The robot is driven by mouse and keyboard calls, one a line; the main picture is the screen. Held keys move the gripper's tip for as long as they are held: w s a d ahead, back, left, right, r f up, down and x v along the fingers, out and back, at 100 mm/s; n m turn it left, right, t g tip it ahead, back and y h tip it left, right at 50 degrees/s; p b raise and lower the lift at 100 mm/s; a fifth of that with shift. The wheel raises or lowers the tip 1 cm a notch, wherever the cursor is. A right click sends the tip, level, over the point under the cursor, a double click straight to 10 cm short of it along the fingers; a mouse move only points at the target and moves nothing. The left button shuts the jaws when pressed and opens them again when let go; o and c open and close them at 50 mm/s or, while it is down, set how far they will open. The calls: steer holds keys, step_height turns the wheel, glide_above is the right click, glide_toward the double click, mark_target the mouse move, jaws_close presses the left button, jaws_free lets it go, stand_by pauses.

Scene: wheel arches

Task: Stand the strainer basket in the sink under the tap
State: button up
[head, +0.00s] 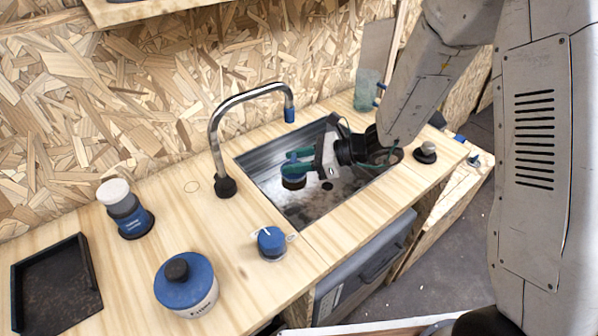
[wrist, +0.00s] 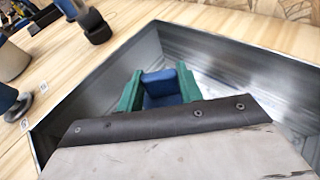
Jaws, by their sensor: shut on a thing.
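The metal sink (head: 262,172) is set into the wooden counter. The curved chrome tap (head: 216,135) stands at its left edge, with a blue-tipped spout (head: 289,114) reaching over the basin. My gripper (head: 296,165) is inside the sink opening, its green fingers shut on a blue piece with a dark lower part, which looks like the strainer basket (head: 293,183). The basket appears upright, below the spout in the picture. In the wrist view, the blue basket (wrist: 158,88) sits between the green fingers (wrist: 159,86); its lower part is hidden. I cannot tell whether it touches the sink floor.
A blue-lidded pot (head: 187,287), a small blue item (head: 271,242), a blue-based jar (head: 124,209) and a black tray (head: 58,282) stand left of the sink. A glass (head: 368,92) is behind it. A small knobbed item (head: 425,153) is to its right.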

mark_target(297, 176)
steer(key=shift+f, duration=1.75)
steer(key=shift+f, duration=0.1)
steer(key=shift+f, duration=0.45)
steer(key=shift+s, duration=0.1)
steer(key=o, duration=1)
steer(key=shift+s+f, duration=0.1)
steer(key=shift+f, duration=0.05)
